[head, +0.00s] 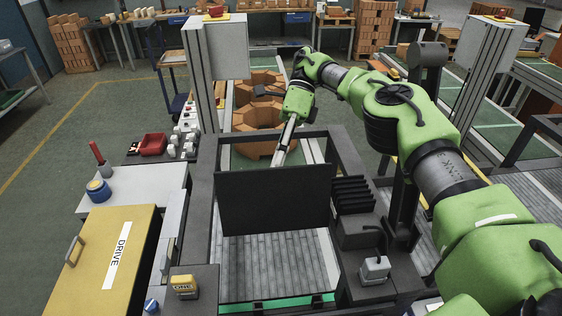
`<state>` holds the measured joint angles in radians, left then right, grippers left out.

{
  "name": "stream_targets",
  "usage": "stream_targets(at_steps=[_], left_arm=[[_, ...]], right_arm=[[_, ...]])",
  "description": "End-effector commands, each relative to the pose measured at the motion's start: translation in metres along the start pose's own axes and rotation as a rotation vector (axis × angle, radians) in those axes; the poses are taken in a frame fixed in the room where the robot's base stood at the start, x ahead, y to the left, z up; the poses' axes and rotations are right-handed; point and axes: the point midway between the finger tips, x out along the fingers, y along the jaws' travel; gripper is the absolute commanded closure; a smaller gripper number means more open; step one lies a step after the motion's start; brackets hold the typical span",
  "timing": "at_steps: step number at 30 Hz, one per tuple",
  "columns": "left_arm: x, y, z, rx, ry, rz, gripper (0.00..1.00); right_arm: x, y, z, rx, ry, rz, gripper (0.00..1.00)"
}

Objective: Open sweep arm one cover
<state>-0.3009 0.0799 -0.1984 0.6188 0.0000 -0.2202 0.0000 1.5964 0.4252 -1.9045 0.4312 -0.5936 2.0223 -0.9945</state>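A yellow cover (103,252) marked DRIVE lies shut on a cabinet at the lower left, with a grey bar handle (73,250) on its left part. A yellow block marked ONE (184,284) sits on a dark box just right of it. A large green jointed arm (402,112) reaches in from the lower right to the middle. It ends in a narrow grey bar (285,142) by the bricks, with no gripper fingers to be made out. Neither of my grippers shows, and nothing touches the cover or its handle.
A dark upright panel (275,198) stands across the conveyor (265,268), with orange bricks (258,115) behind it. A red lever (97,153) and a blue knob (98,190) stand on a pale top beyond the cover. The floor at the left is clear.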

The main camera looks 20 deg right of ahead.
Motion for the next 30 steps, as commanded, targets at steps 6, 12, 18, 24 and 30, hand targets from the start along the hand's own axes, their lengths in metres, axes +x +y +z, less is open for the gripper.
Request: stream_targets(at_steps=[6,12,18,24,30], left_arm=[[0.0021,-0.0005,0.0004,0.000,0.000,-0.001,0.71],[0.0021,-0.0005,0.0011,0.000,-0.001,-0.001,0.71],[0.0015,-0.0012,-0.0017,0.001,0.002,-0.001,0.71],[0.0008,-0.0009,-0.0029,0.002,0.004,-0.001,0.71],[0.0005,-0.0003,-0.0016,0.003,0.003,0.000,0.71]], right_arm=[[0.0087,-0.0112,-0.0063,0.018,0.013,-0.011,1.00],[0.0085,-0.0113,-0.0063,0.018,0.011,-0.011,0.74],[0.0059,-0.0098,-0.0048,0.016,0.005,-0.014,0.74],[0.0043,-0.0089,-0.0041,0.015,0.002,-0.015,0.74],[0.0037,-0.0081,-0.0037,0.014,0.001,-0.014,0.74]])
